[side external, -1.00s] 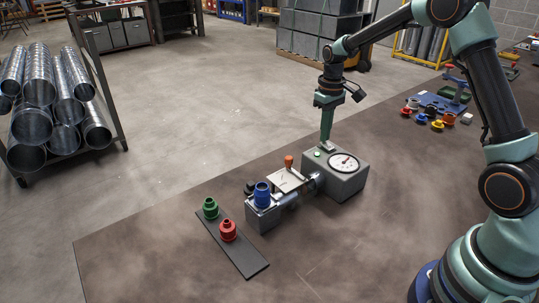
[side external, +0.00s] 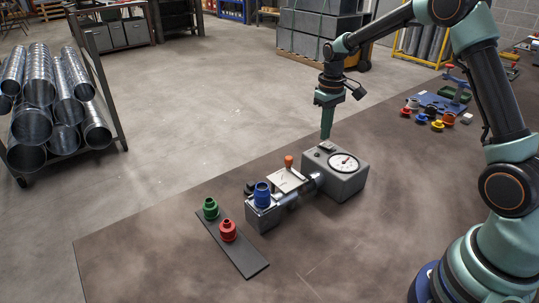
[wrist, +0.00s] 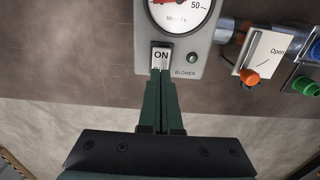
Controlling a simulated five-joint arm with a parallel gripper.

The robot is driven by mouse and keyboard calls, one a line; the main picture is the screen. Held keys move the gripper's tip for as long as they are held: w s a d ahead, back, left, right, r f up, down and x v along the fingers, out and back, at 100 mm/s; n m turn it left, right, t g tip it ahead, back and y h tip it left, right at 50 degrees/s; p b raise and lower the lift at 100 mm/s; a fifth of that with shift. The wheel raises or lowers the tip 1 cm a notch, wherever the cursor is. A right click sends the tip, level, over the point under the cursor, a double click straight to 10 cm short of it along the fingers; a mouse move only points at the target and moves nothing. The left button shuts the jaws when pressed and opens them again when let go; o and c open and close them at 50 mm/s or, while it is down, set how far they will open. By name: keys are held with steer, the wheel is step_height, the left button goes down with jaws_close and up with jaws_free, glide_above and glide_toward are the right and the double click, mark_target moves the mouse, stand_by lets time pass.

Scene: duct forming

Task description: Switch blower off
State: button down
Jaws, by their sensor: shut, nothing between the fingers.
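The blower is a grey box (side external: 340,183) with a round white dial (side external: 344,163) on top. Its rocker switch (wrist: 161,56) shows "ON" on the far half in the wrist view; the "OFF" half is partly hidden by my fingertips. A small round lamp (wrist: 192,58) beside the switch looks dark, with the label "BLOWER" below it. My gripper (wrist: 162,74) is shut and empty, its tips at the near end of the switch. In the side view my gripper (side external: 326,138) points down just above the switch; I cannot tell whether it touches.
A pipe joins the box to a valve with an orange-knobbed lever (side external: 289,162) and a block with a blue fitting (side external: 262,194). Green (side external: 210,208) and red (side external: 228,230) fittings stand on a dark strip (side external: 254,263). The table's front is clear.

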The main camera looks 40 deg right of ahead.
mark_target(324, 144)
steer(key=shift+r, duration=2.8)
steer(key=s+a+r+t, duration=0.2)
steer(key=s+a+r, duration=0.4)
steer(key=s+r, duration=0.15)
steer(key=s+a+r+t, duration=0.1)
steer(key=s+a+t, duration=0.2)
steer(key=s, duration=0.7)
steer(key=shift+s+a+t, duration=0.3)
steer(key=shift+a, duration=0.95)
